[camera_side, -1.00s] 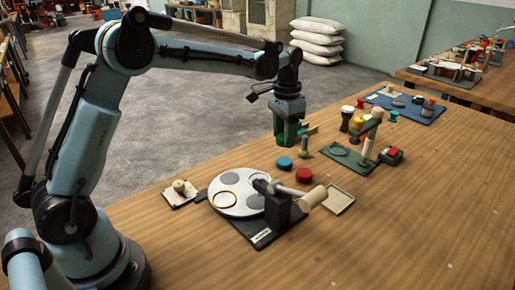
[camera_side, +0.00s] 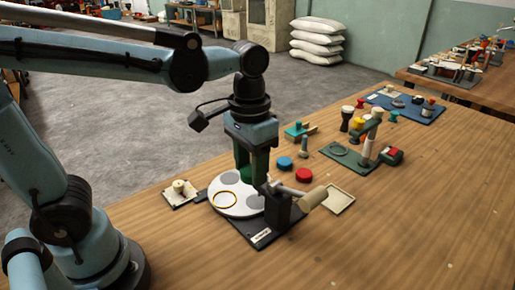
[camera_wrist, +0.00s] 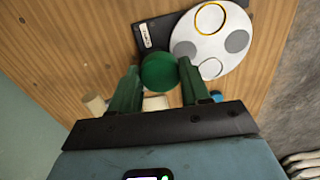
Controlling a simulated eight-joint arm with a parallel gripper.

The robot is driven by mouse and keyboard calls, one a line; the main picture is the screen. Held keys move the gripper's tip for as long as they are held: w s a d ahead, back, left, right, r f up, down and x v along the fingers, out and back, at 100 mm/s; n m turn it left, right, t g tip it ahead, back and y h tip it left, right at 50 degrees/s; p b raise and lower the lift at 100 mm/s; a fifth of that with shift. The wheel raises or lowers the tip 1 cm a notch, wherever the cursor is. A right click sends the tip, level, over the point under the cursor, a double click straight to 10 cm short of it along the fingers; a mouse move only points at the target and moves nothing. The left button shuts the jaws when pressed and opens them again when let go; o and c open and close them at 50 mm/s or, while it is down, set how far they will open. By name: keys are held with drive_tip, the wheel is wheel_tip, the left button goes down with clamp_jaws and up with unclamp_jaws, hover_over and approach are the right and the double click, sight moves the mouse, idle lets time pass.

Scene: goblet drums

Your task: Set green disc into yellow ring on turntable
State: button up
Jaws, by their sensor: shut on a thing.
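My gripper (camera_side: 246,178) is shut on the green disc (camera_wrist: 159,72), which sits between its two fingertips in the wrist view. In the side view the disc (camera_side: 243,173) is partly hidden by the fingers and appears above the far side of the white turntable (camera_side: 239,190). In the wrist view it overlaps the turntable's left edge. The yellow ring (camera_side: 225,199) lies on the turntable's near left part in the side view. It looks empty, and in the wrist view the ring (camera_wrist: 210,18) is up and right of the disc, apart from it.
The turntable also bears grey round patches. A dark post with a beige-headed arm (camera_side: 313,198) stands at its right. Blue (camera_side: 285,163) and red (camera_side: 303,174) discs lie behind. A small tray (camera_side: 339,201) is right, and a small plate with a knob (camera_side: 180,191) left. The near table is clear.

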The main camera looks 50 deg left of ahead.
drive_tip(key=s+f, duration=0.1)
drive_tip(key=s, duration=0.4)
hover_over(224, 200)
drive_tip(key=shift+n, duration=0.3)
wheel_tip(224, 200, down, 7)
drive_tip(key=shift+f, duration=2.2)
drive_tip(key=shift+f, duration=0.6)
